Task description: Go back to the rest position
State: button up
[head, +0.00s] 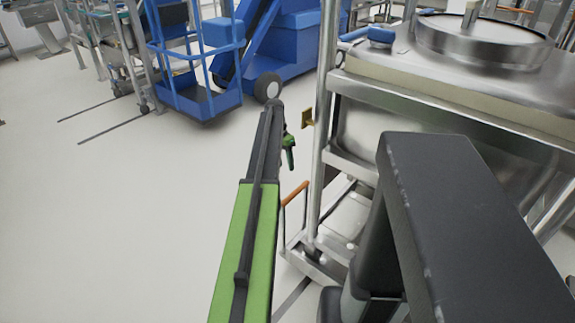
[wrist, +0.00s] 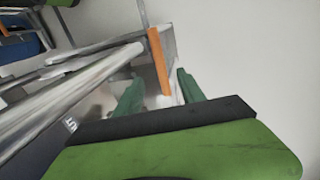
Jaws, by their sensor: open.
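My gripper (head: 289,150) shows in the head view as small green fingers at the far end of my green and black arm, just left of the steel frame. In the wrist view my gripper (wrist: 158,92) has its two green fingers spread apart, with nothing held between them. An orange handle (head: 295,194) stands on the lower part of the steel frame, below my gripper in the head view. In the wrist view the orange handle (wrist: 158,62) appears beyond the fingers, in the gap between them. I cannot tell how far it is from the fingertips.
A steel tank (head: 440,75) in a tubular steel frame (head: 323,110) stands close on the right. A blue lift machine (head: 300,40) and a blue cage platform (head: 195,55) are at the back. The pale floor (head: 110,220) on the left is clear.

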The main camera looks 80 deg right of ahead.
jog(key=shift+w+d+r+p, duration=0.1)
jog(key=shift+r+p, duration=0.1)
jog(key=shift+r, duration=0.35)
jog(key=shift+w+r+p, duration=0.1)
jog(key=shift+r+p, duration=0.05)
jog(key=shift+r, duration=0.35)
jog(key=shift+f, duration=0.1)
